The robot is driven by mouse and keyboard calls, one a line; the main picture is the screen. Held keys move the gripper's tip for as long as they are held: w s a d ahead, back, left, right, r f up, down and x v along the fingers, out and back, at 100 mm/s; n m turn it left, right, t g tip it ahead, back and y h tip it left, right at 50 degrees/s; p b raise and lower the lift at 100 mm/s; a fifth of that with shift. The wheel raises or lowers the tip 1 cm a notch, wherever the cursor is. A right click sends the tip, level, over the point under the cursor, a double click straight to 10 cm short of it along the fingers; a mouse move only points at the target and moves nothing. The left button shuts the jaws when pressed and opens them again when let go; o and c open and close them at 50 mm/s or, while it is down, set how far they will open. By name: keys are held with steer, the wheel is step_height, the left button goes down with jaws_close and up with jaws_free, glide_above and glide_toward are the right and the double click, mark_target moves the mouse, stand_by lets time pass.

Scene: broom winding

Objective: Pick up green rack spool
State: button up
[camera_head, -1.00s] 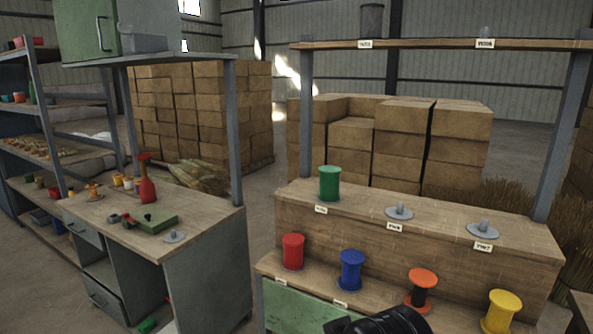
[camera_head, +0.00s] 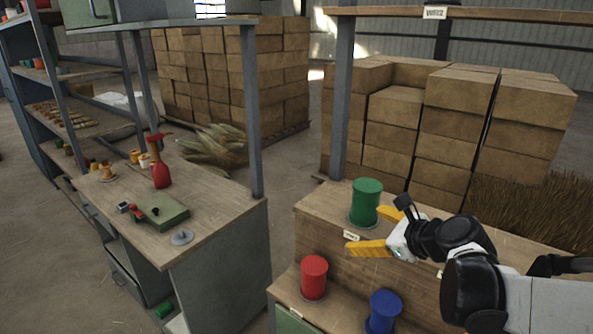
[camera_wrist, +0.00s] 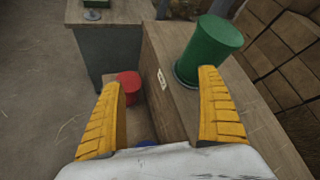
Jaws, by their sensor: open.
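The green spool (camera_head: 366,202) stands upright on a grey disc base at the left end of the rack's upper wooden step. In the wrist view the green spool (camera_wrist: 210,50) is at the upper right, beyond the right fingertip. My gripper (camera_head: 372,230) has yellow fingers spread apart with nothing between them. In the head view it is just right of and in front of the spool. In the wrist view the gap between the fingertips (camera_wrist: 160,80) lies left of the spool, over the step's front edge.
A red spool (camera_head: 314,277) and a blue spool (camera_head: 383,311) stand on the lower step. A grey post (camera_head: 343,100) rises behind the green spool. A workbench (camera_head: 215,215) with a red spray bottle (camera_head: 159,162) stands left, across a floor gap. Stacked boxes (camera_head: 395,120) are behind.

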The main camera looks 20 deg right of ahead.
mark_target(371, 210)
steer(key=d+m, duration=0.1)
steer(key=w+d+r+m, duration=0.1)
steer(key=d+m, duration=0.1)
steer(key=d+r+m+t, duration=0.1)
steer(key=d+m, duration=0.1)
steer(key=shift+w+h+p, duration=0.15)
steer(key=shift+h+p, duration=0.15)
steer(key=shift+p, duration=0.1)
steer(key=shift+w+d+m, duration=0.15)
steer(key=shift+d+m, duration=0.25)
steer(key=shift+m, duration=0.2)
steer(key=shift+t, duration=0.3)
steer(key=b+x, duration=0.1)
steer(key=x, duration=0.4)
steer(key=shift+b, duration=0.4)
steer(key=x, duration=0.2)
steer(key=b+x, duration=0.1)
steer(key=x, duration=0.1)
steer(key=b+x, duration=0.1)
steer(key=x, duration=0.1)
steer(key=shift+d+r, duration=0.1)
steer(key=shift+d, duration=0.3)
steer(key=shift+r, duration=0.1)
steer(key=shift+c, duration=1.4)
steer(key=c, duration=1.1)
steer(key=shift+c, duration=0.6)
steer(key=shift+r, duration=0.15)
